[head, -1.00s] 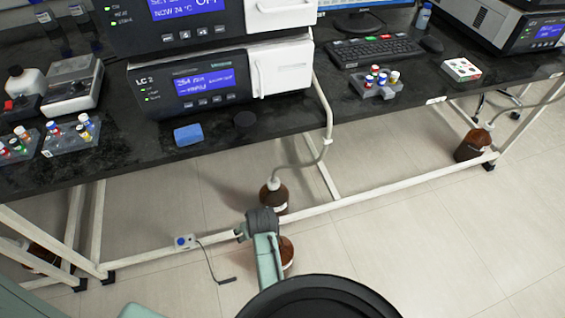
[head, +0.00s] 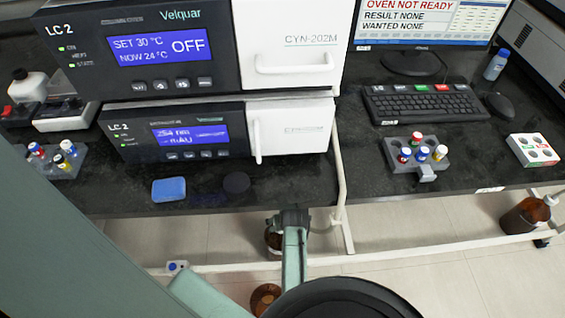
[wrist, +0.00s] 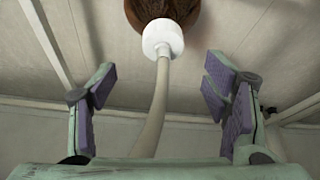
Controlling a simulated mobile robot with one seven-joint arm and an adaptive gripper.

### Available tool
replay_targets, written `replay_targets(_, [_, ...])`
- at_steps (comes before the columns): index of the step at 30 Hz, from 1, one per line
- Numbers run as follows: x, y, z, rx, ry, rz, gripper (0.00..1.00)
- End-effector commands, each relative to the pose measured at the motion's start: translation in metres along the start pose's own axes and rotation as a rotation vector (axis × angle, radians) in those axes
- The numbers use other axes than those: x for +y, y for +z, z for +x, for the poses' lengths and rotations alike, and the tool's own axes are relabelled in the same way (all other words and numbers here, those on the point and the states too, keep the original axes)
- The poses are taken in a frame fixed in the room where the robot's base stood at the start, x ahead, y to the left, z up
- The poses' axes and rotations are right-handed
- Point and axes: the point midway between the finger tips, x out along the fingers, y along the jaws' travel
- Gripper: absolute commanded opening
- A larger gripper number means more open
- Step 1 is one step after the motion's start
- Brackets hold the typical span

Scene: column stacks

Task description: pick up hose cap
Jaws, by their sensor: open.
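The hose cap (wrist: 163,38) is white and round, on the neck of a brown bottle (wrist: 160,8), with a pale hose (wrist: 155,105) running from it toward the camera. In the wrist view it is ahead of my open gripper (wrist: 161,88), near the middle between the two purple-padded fingers, and touches neither. The hose passes between the fingers. In the head view my gripper (head: 290,219) is just below the bench's front edge and largely covers a brown bottle (head: 273,240); its cap cannot be made out there.
The black bench (head: 130,202) carries stacked instruments (head: 285,142), a blue sponge-like block (head: 168,189), a dark disc (head: 236,182), a vial rack (head: 428,170) and a keyboard (head: 420,103). A white rail (head: 400,255) runs low under it. Another brown bottle (head: 520,217) stands at right.

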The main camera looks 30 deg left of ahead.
Motion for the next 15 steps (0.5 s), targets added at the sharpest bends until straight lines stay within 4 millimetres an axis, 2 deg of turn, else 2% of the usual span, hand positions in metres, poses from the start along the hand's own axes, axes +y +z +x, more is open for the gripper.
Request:
replay_targets(3, [0.000,0.000,0.014,0.000,0.000,-0.001,0.69])
replay_targets(8, [-0.001,0.001,0.025,-0.001,0.000,0.000,0.69])
replay_targets(15, [-0.004,0.004,0.060,-0.001,0.000,0.000,0.69])
